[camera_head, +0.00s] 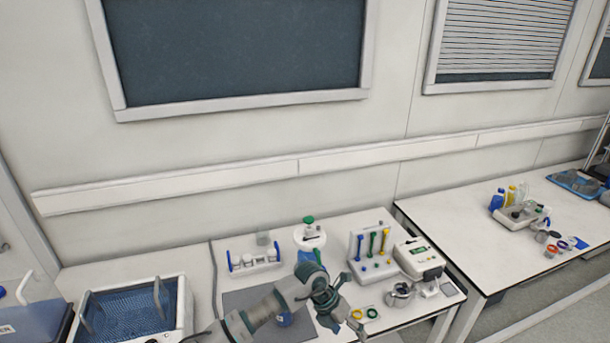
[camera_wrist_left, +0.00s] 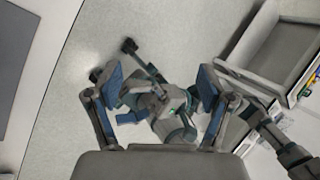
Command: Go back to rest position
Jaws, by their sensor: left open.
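My left gripper (camera_head: 338,312) is in the lower middle of the head view, over the front part of the white lab table (camera_head: 262,213). Its fingers are spread and I see nothing held between them. In the left wrist view the open left gripper (camera_wrist_left: 158,85) has its two blue-padded fingertips apart, with floor and parts of my own body beyond them. My right gripper cannot be made out in the head view.
A blue-lined basin (camera_head: 130,306) is at the left. A rack with blue ends (camera_head: 254,262), a green-topped vessel (camera_head: 309,236), a stand with coloured columns (camera_head: 372,255) and a white device (camera_head: 419,259) stand on the table. A second table (camera_head: 465,225) is at the right.

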